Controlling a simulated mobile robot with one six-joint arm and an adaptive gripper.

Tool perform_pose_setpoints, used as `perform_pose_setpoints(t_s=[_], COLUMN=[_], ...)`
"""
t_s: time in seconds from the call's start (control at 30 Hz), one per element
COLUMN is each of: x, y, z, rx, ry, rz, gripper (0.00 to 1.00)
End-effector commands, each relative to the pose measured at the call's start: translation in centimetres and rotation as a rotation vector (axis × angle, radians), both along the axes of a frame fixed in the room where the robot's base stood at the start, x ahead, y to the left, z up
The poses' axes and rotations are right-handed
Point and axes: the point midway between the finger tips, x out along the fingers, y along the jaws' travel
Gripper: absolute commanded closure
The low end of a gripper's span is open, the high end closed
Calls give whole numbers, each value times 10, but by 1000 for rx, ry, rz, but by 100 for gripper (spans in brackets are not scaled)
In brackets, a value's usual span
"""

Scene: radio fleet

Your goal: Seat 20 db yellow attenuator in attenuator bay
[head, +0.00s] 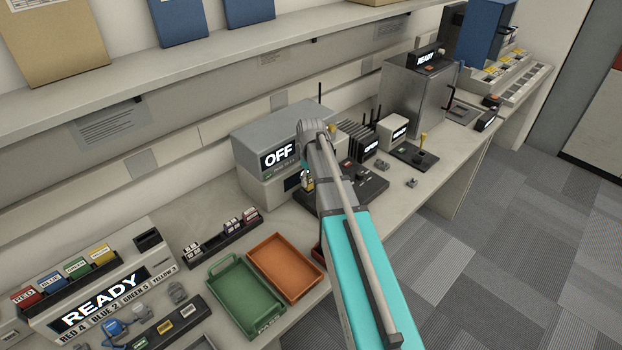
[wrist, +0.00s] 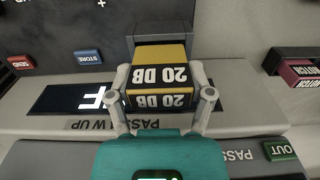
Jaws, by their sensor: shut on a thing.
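The yellow 20 dB attenuator (wrist: 160,78) has black bands reading "20 DB", upside down in the wrist view. My gripper (wrist: 163,95) is shut on it, one finger on each side. The attenuator's far end is at the mouth of a dark grey bay (wrist: 130,46); I cannot tell how far inside it is. In the head view my gripper (head: 307,184) is in front of the grey unit with the "OFF" display (head: 279,158), mostly hidden by my arm.
In the wrist view, blue STORE (wrist: 88,57) and red SEND (wrist: 20,62) buttons lie left, a pink-labelled block (wrist: 298,72) right, and a green OUT label (wrist: 280,150) below. In the head view, a green tray (head: 245,296) and an orange tray (head: 285,267) stand nearer.

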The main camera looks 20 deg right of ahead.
Motion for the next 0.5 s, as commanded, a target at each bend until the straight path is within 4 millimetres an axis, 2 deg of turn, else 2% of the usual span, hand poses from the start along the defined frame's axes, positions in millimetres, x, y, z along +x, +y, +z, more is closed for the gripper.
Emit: perform_pose_setpoints(t_s=[0.5], x=[0], y=[0], z=[-10], rx=[0], ry=[0], rz=[0], gripper=[90])
